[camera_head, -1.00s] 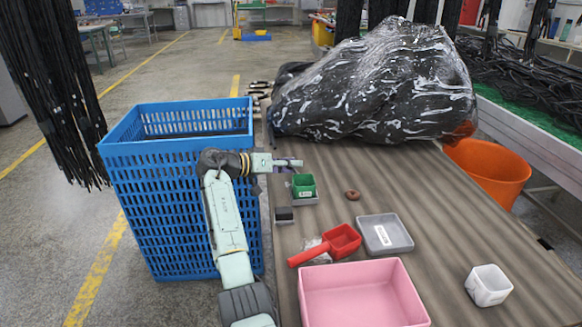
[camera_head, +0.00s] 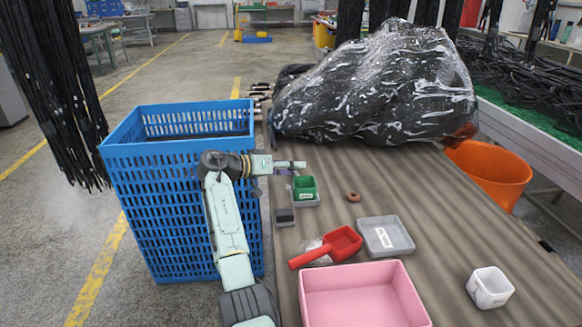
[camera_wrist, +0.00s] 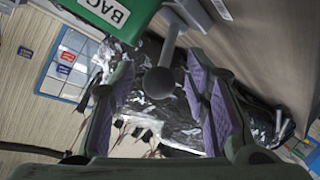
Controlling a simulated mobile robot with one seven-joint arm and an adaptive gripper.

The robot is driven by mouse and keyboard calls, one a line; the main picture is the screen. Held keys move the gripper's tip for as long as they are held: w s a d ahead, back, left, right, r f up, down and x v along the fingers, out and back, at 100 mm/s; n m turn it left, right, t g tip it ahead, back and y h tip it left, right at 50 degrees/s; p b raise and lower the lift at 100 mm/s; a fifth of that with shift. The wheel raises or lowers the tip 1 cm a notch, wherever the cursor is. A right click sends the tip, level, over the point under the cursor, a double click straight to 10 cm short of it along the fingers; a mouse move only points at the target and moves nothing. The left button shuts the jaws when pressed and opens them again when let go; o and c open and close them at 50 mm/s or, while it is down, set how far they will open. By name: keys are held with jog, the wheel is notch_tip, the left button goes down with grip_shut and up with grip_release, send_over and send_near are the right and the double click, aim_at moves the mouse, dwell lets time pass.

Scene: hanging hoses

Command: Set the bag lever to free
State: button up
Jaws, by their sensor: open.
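The green bag lever box (camera_head: 304,187) stands on a grey base near the table's left edge. In the wrist view its green housing (camera_wrist: 120,12), lettered "BAG", is cut off at the top. A grey lever with a round knob (camera_wrist: 160,83) sticks out beside it. My gripper (camera_wrist: 160,98) is open, with purple-padded fingers on either side of the knob, which shows between them. I cannot tell whether a finger touches it. In the head view my gripper (camera_head: 284,172) is just left of the green box, and the lever is not clear there.
A blue crate (camera_head: 170,200) stands left of the table. A wrapped black bundle (camera_head: 375,85) lies at the back. A small dark block (camera_head: 285,216) is near the green box.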

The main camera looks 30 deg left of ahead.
jog(key=v, duration=1.2)
jog(key=shift+a, duration=0.1)
